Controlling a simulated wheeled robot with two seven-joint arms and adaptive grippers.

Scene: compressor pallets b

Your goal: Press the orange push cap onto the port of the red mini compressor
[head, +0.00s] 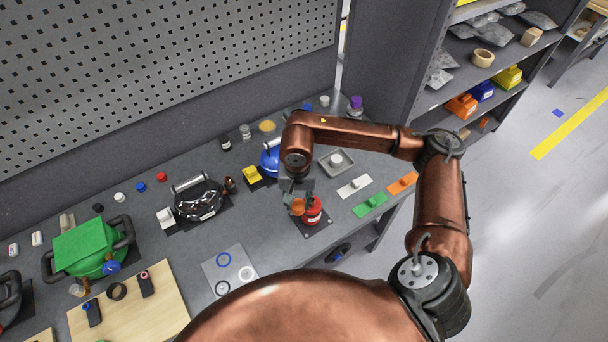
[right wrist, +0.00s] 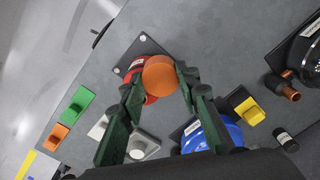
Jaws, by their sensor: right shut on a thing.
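The orange push cap (head: 297,207) is held between the fingertips of my right gripper (head: 296,199). In the right wrist view the round orange cap (right wrist: 160,73) sits between the two green fingers (right wrist: 161,80), its flat face toward the camera. The red mini compressor (head: 313,212) stands on a dark base plate, just beside and below the cap in the head view. In the right wrist view its red body (right wrist: 134,73) shows partly behind the cap. The cap and fingers hide the port, so I cannot tell whether the cap touches it. My left gripper is not in view.
A blue compressor (head: 270,161), a black compressor (head: 198,199) and a green compressor (head: 94,247) stand on the grey bench. White (head: 354,187), green (head: 370,204) and orange (head: 402,183) blocks lie right of the red compressor. A grey tray (head: 336,163) lies behind it.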

